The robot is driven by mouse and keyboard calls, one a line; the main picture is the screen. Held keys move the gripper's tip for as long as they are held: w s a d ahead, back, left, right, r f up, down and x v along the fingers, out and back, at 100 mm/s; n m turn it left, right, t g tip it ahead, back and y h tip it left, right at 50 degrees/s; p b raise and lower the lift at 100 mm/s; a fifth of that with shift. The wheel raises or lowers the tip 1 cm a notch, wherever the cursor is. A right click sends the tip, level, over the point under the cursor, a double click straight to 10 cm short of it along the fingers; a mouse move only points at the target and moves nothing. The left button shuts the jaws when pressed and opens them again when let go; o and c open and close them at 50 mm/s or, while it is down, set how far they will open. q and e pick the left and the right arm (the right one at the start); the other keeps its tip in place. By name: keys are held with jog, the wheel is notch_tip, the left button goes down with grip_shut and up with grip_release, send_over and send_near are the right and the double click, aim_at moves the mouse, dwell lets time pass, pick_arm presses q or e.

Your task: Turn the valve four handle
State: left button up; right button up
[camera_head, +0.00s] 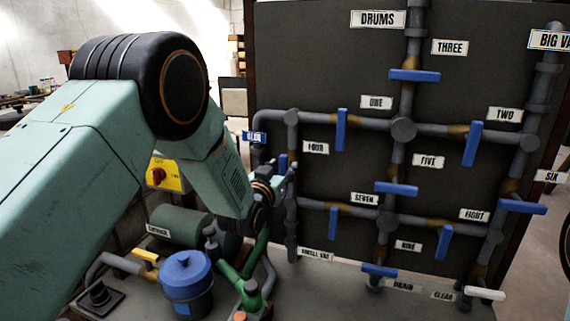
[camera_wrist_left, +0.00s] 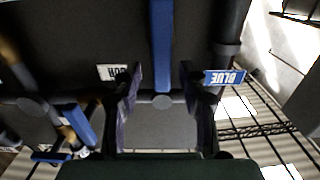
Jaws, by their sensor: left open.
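The valve four handle (camera_head: 283,161) is a blue bar on the leftmost vertical pipe, left of the FOUR label (camera_head: 316,148). Its lower part is hidden by my left gripper (camera_head: 286,178). In the left wrist view, upside down, a blue bar, the valve four handle (camera_wrist_left: 162,45), stands lengthwise between the lines of the two fingers. My left gripper (camera_wrist_left: 160,88) is open there, one finger on each side of the bar with gaps showing. I cannot tell how far the bar reaches in between the fingertips. My right gripper is not in view.
The dark panel (camera_head: 330,60) carries grey pipes and several other blue handles, with the valve one handle (camera_head: 341,130) close to the right. A blue-lidded pot (camera_head: 187,275), green pipes (camera_head: 250,270) and a yellow switch box (camera_head: 167,173) lie below and left.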

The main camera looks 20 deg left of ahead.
pick_arm(q)
jog(key=shift+w+r, duration=0.15)
jog(key=shift+w, duration=0.8)
jog(key=shift+w+a+f, duration=0.15)
jog(key=shift+w+f, duration=0.05)
jog(key=shift+w, duration=0.3)
jog(key=shift+s+r, duration=0.2)
jog(key=shift+c, duration=1.4)
jog(key=shift+w+f, duration=0.1)
grip_shut()
